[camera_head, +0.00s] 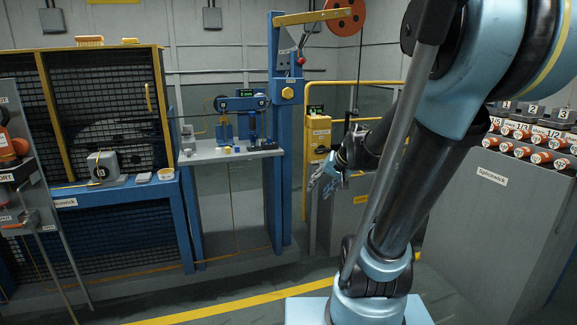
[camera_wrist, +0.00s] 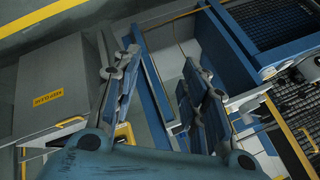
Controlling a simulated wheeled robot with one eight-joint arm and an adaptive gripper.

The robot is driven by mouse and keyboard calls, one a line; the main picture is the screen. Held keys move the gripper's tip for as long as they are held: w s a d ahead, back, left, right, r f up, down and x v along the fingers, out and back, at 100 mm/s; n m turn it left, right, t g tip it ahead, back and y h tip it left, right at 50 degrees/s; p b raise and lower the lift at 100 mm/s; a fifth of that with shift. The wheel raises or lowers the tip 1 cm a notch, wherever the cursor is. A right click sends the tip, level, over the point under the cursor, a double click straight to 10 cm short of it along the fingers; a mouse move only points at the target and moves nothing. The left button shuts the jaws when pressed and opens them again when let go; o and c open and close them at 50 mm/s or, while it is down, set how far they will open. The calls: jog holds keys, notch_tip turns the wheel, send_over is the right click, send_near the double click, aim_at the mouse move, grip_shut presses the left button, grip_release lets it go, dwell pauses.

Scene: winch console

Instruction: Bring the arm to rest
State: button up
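My gripper (camera_head: 326,178) shows in the head view near the middle, in the air in front of the yellow frame and to the right of the blue post. Its fingers are small there and partly beside my dark wrist. In the wrist view my gripper (camera_wrist: 165,72) has its two blue-grey fingers spread apart with nothing between them. The rest of my arm fills the right side of the head view, bent at a raised elbow. No object is held.
A grey workbench (camera_head: 215,155) with a blue device stands left of the blue post (camera_head: 283,130). A mesh cage (camera_head: 105,110) is further left. A grey cabinet (camera_head: 490,225) with several orange-capped items on top stands right. A yellow line (camera_head: 250,301) crosses open floor.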

jog(key=s+d+f+n+g+h, duration=0.1)
jog(key=s+d+f+h, duration=0.1)
jog(key=s, duration=0.7)
jog(key=s+d+f+g+h, duration=0.2)
jog(key=s+d+f, duration=0.3)
jog(key=s, duration=0.5)
jog(key=shift+s+d+n+h, duration=0.2)
jog(key=shift+d+n+h, duration=0.1)
jog(key=shift+d+n, duration=0.1)
jog(key=shift+w+f, duration=0.25)
jog(key=shift+w, duration=0.2)
